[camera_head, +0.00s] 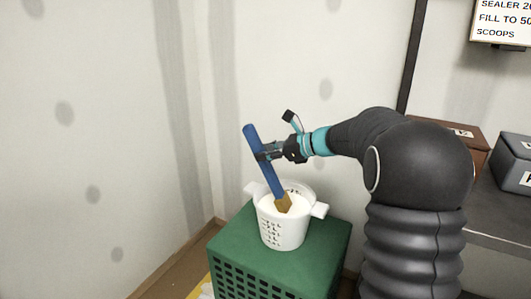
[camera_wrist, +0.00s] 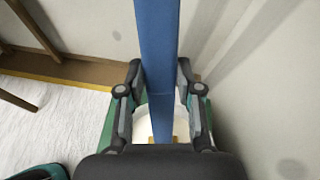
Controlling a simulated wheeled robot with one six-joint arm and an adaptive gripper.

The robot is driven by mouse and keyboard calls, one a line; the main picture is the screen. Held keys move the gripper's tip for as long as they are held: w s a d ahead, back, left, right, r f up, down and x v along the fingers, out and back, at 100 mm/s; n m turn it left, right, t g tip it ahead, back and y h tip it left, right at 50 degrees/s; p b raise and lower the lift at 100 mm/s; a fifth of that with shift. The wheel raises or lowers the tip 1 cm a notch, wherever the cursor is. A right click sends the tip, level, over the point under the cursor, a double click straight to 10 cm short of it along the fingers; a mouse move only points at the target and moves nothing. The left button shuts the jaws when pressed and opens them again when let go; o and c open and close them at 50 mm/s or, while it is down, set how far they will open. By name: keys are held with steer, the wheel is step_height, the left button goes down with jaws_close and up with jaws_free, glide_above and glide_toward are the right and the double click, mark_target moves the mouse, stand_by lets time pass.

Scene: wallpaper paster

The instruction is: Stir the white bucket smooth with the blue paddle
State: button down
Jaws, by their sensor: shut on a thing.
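The white bucket (camera_head: 281,232) stands on a green crate (camera_head: 240,240) in the head view, with white contents at its top. The blue paddle (camera_head: 263,160) leans slightly, its top to the left. Its tan lower end (camera_head: 284,203) is in the bucket opening at the white contents; how deep it goes is hidden. My gripper (camera_head: 266,153) is shut on the paddle's blue shaft above the bucket. In the wrist view the blue shaft (camera_wrist: 157,60) runs between both fingers, and part of the bucket (camera_wrist: 143,128) shows below, mostly hidden.
Walls stand close behind and to the left of the crate. A dark table (camera_head: 490,215) on the right bears a brown box (camera_head: 464,146) and a grey box (camera_head: 512,160). A sign (camera_head: 503,22) hangs at upper right. A white sheet (camera_wrist: 50,125) covers floor in the wrist view.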

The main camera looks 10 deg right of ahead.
mark_target(252, 128)
steer(key=shift+w+a+r, duration=0.1)
steer(key=shift+a+r, duration=0.5)
steer(key=shift+r, duration=0.9)
steer(key=shift+w+a+r, duration=0.1)
steer(key=shift+a+r, duration=0.55)
steer(key=shift+r, duration=0.85)
steer(key=shift+a+r, duration=0.6)
steer(key=shift+r, duration=0.9)
steer(key=shift+r, duration=2.5)
